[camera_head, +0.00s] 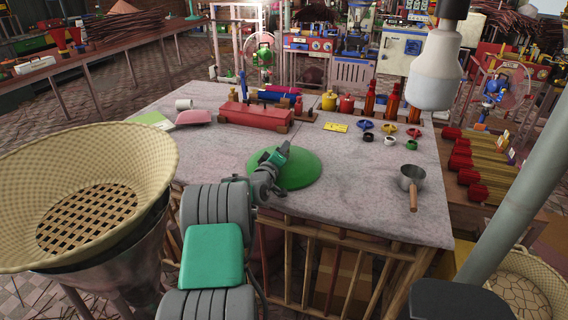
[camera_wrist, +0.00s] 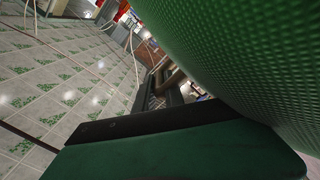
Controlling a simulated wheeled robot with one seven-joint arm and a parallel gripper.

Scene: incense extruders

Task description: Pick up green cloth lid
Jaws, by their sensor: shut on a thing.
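The green cloth lid (camera_head: 300,168) is a round, shallow dome at the front middle of the grey tabletop in the head view. My gripper (camera_head: 265,180) is at its left front edge and is shut on it. In the wrist view the lid's woven green surface (camera_wrist: 270,60) fills the upper right, close to the camera. The contact between the fingertips and the lid is hidden in both views. I cannot tell whether the lid rests on the table or is slightly raised.
The grey table (camera_head: 340,215) has a red box (camera_head: 255,117) at the back. A metal saucepan (camera_head: 411,182) stands right of the lid, with small colored knobs (camera_head: 391,128) behind. A large woven basket (camera_head: 150,150) is at the left. A white lamp (camera_head: 436,70) hangs at upper right.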

